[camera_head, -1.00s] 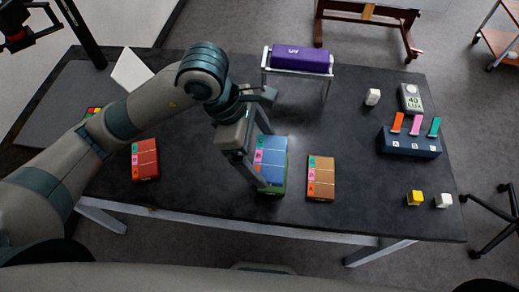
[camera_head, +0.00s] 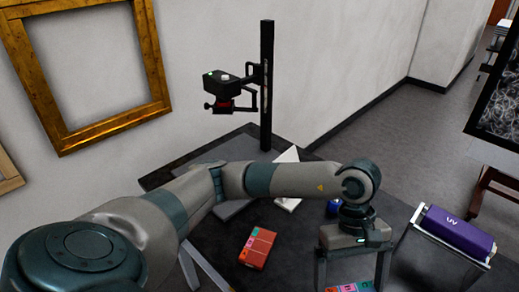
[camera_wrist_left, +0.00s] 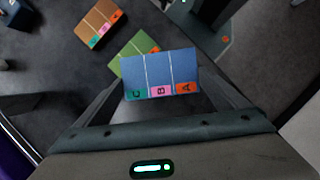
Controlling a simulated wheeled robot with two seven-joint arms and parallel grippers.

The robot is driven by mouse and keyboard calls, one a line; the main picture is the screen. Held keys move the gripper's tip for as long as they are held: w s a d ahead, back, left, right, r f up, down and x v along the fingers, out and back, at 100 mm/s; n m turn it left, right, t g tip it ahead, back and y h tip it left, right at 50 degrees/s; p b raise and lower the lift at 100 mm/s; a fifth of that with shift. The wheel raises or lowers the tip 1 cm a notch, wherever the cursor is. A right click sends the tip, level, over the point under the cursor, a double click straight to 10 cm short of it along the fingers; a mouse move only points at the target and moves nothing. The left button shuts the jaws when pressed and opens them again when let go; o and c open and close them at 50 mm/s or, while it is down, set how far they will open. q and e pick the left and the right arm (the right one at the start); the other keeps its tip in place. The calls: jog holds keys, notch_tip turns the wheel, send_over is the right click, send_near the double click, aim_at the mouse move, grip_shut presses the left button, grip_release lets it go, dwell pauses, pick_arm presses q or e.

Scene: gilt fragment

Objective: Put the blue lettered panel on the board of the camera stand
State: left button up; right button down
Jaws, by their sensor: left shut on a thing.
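The blue lettered panel (camera_wrist_left: 160,70), with coloured C, B and A tabs, is between the fingers of my left gripper (camera_wrist_left: 160,88) in the left wrist view. The gripper is shut on it and holds it above a green panel (camera_wrist_left: 127,66). In the head view, my left gripper (camera_head: 349,278) is at the bottom edge, and only the tabbed edge of the blue panel (camera_head: 350,287) shows. The camera stand (camera_head: 266,90) rises at the back of the table with its camera (camera_head: 228,88). My right gripper is out of view.
A red panel (camera_head: 258,247) lies on the dark table left of the gripper. A white wedge-shaped card (camera_head: 289,204) stands near the board. A purple UV lamp (camera_head: 458,232) sits on a rack at the right. An orange-brown panel (camera_wrist_left: 97,24) lies beyond the green one.

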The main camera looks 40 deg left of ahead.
pick_arm(q)
jog(key=w+a+r+m+y, duration=0.1)
jog(key=a+m, duration=0.4)
jog(key=w+a+r+m+g+y, duration=0.1)
jog(key=w+a+m+y, duration=0.1)
jog(key=a+m, duration=0.3)
jog(key=shift+a+r+g+y, duration=0.3)
jog(key=shift+a+r, duration=0.05)
jog(key=shift+a, duration=0.25)
jog(key=shift+w, duration=0.1)
